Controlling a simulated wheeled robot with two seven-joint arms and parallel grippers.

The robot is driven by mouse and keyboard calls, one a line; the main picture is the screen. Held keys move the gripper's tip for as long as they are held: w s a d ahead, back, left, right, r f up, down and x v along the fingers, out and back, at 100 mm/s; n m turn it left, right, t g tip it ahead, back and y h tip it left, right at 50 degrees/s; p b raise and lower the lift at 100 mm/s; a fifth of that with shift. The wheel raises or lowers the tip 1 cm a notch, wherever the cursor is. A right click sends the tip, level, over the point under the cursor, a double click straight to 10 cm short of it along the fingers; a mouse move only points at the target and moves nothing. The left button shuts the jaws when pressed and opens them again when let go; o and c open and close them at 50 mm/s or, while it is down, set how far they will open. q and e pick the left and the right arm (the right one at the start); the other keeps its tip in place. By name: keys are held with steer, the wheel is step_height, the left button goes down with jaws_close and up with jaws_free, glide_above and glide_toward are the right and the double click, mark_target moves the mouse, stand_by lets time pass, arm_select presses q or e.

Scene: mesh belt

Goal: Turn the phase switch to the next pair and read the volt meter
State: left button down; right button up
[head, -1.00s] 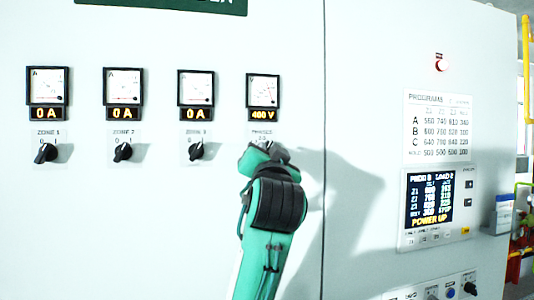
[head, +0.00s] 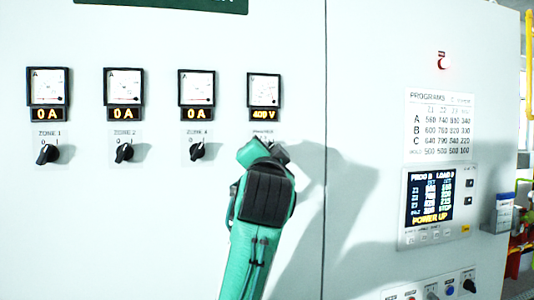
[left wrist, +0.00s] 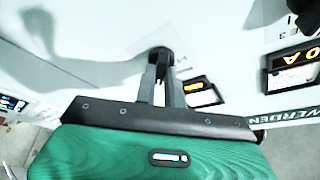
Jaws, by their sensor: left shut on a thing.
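The volt meter (head: 264,90) is a small white dial in a black frame, the rightmost of the row. Its orange readout (head: 263,115) shows 400 V. The phase switch is below it, hidden by my arm in the head view. In the left wrist view the black switch knob (left wrist: 159,52) sits between my fingertips. My left gripper (left wrist: 161,62) is shut on it. In the head view the gripper (head: 267,148) shows only from behind, up against the panel under the meter. My right gripper is in neither view.
To the left are three ammeters reading 0 A, with black zone switches (head: 47,153) below. Right of the door seam are a program chart (head: 438,127), a lit display (head: 431,197) and a red lamp (head: 441,62). Small buttons (head: 450,292) sit lower right.

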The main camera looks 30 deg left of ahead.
arm_select(q)
steer(key=c, duration=1.5)
jaws_free()
steer(key=shift+d, duration=0.1)
steer(key=b+v, duration=0.6)
steer(key=v, duration=0.7)
steer(key=shift+s+d+f, duration=0.15)
steer(key=shift+s, duration=0.15)
